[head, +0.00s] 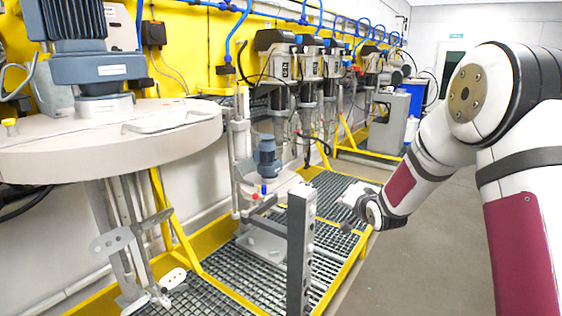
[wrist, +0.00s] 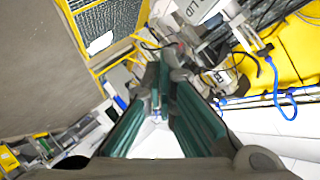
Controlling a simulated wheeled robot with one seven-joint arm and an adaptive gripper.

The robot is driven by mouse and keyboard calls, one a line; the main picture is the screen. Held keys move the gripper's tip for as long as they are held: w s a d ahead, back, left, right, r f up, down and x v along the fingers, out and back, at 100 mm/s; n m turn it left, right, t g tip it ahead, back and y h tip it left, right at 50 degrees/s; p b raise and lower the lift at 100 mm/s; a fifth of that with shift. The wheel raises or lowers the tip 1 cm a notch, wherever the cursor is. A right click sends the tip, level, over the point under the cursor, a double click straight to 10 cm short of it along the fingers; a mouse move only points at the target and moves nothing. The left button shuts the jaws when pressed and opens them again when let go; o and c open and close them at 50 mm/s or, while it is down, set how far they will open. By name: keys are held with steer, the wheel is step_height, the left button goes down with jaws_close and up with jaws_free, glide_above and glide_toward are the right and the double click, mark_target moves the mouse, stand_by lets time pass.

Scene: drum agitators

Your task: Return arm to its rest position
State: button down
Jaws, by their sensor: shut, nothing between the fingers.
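My white and dark-red arm (head: 440,150) reaches in from the right of the head view, bent at the elbow. Its wrist end hangs in front of the yellow-edged grating, and my gripper (head: 349,222) is small there, its fingers hard to make out. In the wrist view my gripper (wrist: 165,68) shows two teal-sided fingers with their dark tips close together. I see nothing held between them.
A grey post (head: 300,245) stands left of my gripper on the grating (head: 225,275). A large drum lid with a blue motor (head: 95,70) is at left. Several agitators (head: 305,62) line the yellow wall. The grey floor (head: 420,270) below my arm is clear.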

steer(key=s+r+n+g+h, duration=0.1)
steer(key=s+r+n+g, duration=0.1)
steer(key=s+r, duration=0.6)
steer(key=s+r+n+g+h, duration=0.15)
steer(key=s+r, duration=0.35)
steer(key=s, duration=0.7)
steer(key=s+a+n+g+y, duration=0.1)
steer(key=s+n+g, duration=0.3)
steer(key=s, duration=2.4)
steer(key=shift+a+f+g, duration=0.15)
steer(key=shift+a+g, duration=0.25)
steer(key=shift+g, duration=0.15)
